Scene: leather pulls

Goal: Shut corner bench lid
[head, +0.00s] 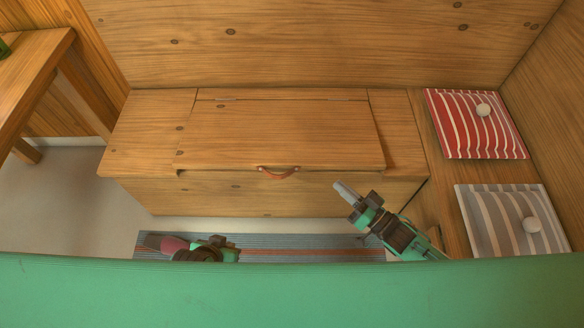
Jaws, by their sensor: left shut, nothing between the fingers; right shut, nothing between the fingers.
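The wooden lid (285,135) of the corner bench (150,135) lies down, flat or nearly flat, over the long section. Small dark gaps show at its front corners; I cannot tell whether it is fully flush. Hinges show along its back edge. A brown leather pull (278,172) hangs at the middle of its front edge. My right gripper (342,188) is shut and empty, in front of the bench, to the right of the pull and apart from it. My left gripper (152,241) is shut and empty, low at the left above the rug, partly hidden by the green band.
A red striped cushion (470,125) and a grey striped cushion (505,222) lie on the bench's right arm. A striped rug (290,242) lies on the floor in front. A wooden table (35,65) stands at the left. Wooden walls rise behind and right.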

